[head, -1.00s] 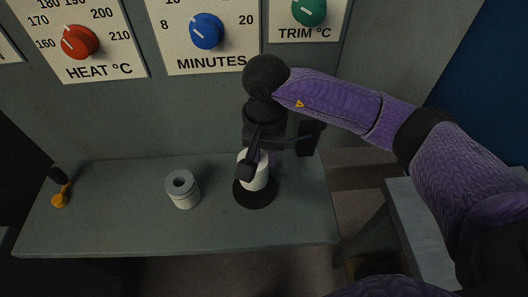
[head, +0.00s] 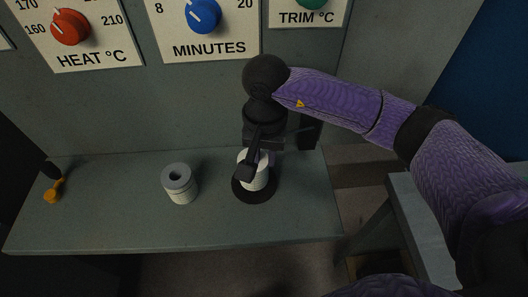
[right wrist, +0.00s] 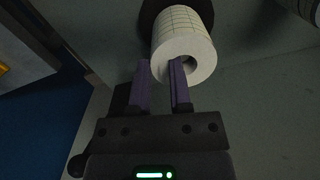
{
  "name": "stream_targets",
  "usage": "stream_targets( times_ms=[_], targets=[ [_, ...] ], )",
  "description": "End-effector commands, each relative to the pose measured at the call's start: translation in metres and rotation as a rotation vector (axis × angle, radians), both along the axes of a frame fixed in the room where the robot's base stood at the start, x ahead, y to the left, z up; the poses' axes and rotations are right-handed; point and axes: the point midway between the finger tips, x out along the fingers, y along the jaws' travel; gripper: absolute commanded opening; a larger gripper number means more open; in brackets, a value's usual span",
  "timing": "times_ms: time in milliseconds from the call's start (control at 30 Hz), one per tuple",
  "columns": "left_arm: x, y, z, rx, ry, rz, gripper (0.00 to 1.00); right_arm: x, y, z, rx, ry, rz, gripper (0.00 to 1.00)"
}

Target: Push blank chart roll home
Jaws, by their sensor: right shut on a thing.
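The white chart roll (head: 262,180) stands upright on a round black base (head: 242,194) on the grey shelf. In the right wrist view the roll (right wrist: 182,25) shows faint grid lines and a hollow core, with the dark base (right wrist: 150,18) behind it. My right gripper (head: 248,170) comes down over the roll from above. In the right wrist view its fingers (right wrist: 160,75) are at the roll's near end, shut on its wall, one finger at the core opening. Whether the roll sits fully down on the base is hard to tell. My left gripper is out of view.
A second white roll (head: 180,189) stands on the shelf (head: 120,225) to the left. A black and yellow lever (head: 52,190) is at the far left. Behind is a panel with red (head: 70,27) and blue (head: 203,15) knobs. Shelf between the rolls is clear.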

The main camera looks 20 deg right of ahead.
Motion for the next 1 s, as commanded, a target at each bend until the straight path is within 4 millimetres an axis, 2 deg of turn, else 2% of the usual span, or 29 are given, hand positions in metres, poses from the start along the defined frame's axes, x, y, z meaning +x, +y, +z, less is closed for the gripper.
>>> stream_targets(
  times_ms=[233,267,433,733,1000],
  targets=[
    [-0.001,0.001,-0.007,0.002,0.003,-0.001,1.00,0.000,0.000,-0.007,0.000,0.000,0.000,0.00],
    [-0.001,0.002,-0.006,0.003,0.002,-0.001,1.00,0.000,0.000,-0.006,0.000,0.000,0.000,0.31],
    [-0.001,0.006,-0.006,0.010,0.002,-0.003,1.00,0.000,0.000,-0.006,0.000,0.000,0.000,0.65],
    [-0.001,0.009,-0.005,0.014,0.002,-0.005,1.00,0.001,0.000,0.000,0.001,-0.002,0.000,0.65],
    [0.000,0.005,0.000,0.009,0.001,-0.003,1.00,0.003,-0.002,0.065,0.002,-0.005,0.000,0.65]
  ],
)
